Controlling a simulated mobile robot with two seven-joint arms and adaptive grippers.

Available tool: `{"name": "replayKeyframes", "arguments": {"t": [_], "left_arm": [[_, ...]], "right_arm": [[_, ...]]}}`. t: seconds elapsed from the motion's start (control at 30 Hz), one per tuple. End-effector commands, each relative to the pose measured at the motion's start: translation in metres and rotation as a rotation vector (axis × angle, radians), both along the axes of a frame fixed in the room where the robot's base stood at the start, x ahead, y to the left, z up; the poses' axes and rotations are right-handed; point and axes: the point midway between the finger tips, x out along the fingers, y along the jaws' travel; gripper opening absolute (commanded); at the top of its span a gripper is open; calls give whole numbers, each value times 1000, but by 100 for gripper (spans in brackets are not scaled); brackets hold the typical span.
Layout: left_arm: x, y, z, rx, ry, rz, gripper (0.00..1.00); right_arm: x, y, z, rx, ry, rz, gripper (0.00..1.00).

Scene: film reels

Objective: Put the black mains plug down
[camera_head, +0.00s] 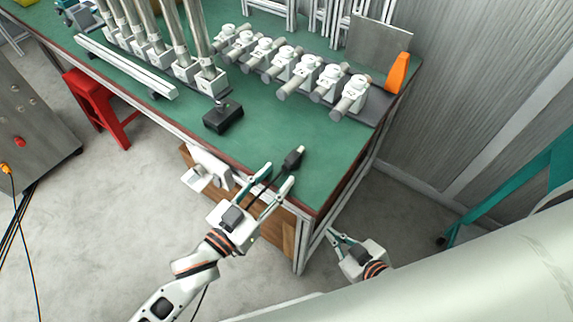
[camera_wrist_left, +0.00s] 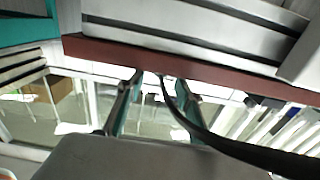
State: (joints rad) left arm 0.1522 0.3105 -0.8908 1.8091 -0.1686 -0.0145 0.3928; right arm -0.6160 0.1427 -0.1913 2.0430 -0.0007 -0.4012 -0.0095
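The black mains plug (camera_head: 293,158) lies on the green bench top near its front edge, just beyond the fingertips of my left gripper (camera_head: 279,173). Its thin black cable runs back between the fingers. The left gripper is open, with its fingers apart on either side of the cable. In the left wrist view, the left gripper (camera_wrist_left: 160,78) shows the same gap, and the cable (camera_wrist_left: 215,138) curves away to the lower right. I cannot make out the plug there. My right gripper (camera_head: 331,238) hangs low beside the bench corner, looks open and holds nothing visible.
The green bench (camera_head: 325,170) has a dark red front edge. A black block (camera_head: 223,118) stands left of the plug. Several white valve-like fittings (camera_head: 303,75) and upright tubes (camera_head: 203,45) line the back. A red stool (camera_head: 100,105) stands at the left. The bench around the plug is clear.

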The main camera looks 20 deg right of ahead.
Motion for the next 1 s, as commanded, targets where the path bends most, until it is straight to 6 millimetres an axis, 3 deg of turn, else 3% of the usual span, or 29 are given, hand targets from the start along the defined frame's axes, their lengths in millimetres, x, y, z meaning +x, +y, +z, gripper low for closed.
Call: {"name": "replayKeyframes", "arguments": {"t": [0.1, 0.3, 0.77, 0.87, 1.0], "left_arm": [[-14, 19, 0, 2, 0, 1, 35], [-29, 37, 0, 1, 0, 1, 35], [-30, 49, -5, 9, 13, 35, 35], [-26, 70, -19, 39, 49, 124, 35], [-27, 130, -62, 143, 148, 311, 35]], "right_arm": [[0, 1, 3, 3, -1, 0, 0], [-1, 2, 4, 6, -1, 1, 0], [-2, 2, 3, 6, 1, 0, 0], [-2, 2, 3, 6, 1, 0, 0], [-2, 3, 3, 7, 2, 0, 0]]}}
